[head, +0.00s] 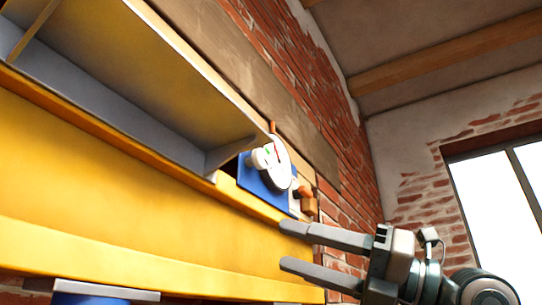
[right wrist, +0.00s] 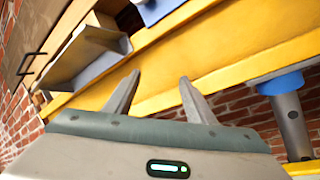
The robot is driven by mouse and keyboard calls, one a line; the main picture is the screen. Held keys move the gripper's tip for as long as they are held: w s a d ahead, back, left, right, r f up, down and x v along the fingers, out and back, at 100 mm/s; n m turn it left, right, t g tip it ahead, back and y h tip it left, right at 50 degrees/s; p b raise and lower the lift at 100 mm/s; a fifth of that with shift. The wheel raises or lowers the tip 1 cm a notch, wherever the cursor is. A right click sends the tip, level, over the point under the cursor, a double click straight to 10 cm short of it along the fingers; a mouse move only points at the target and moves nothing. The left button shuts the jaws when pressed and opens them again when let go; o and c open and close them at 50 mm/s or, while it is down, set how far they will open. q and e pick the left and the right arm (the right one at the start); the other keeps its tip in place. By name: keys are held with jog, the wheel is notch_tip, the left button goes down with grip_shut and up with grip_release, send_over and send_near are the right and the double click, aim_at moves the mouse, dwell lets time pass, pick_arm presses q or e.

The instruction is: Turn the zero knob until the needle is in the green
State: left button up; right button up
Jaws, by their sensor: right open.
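A blue gauge box (head: 252,182) with a round white dial (head: 279,172) is mounted at the right end of the yellow beam in the head view, seen at a steep angle. My left gripper is not in view.
The long yellow beam (head: 120,190) runs across the left, with a brick wall behind. A small orange part (head: 307,204) sits right of the gauge. In the right wrist view a grey post (right wrist: 292,125) with a blue top stands under the beam.

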jog(key=s+d+r+m+t+h, duration=0.4)
jog(key=s+d+r+t+h, duration=0.2)
jog(key=r, duration=0.5)
jog(key=s+d+t, duration=0.1)
jog(key=s+t, duration=0.1)
jog(key=s, duration=0.1)
jog(key=shift+r+m, duration=0.35)
jog(key=shift+m, duration=0.05)
jog(key=shift+w, duration=0.1)
jog(key=shift+a+r, duration=0.1)
jog(key=p, duration=1)
send_near(264, 158)
jog(key=x, duration=0.6)
jog(key=shift+w+a+r, duration=0.1)
jog(key=shift+a+r, duration=0.05)
jog(key=shift+a, duration=0.1)
jog(key=shift+p+x, duration=0.3)
jog(key=shift+x, duration=0.5)
jog(key=shift+c, duration=0.3)
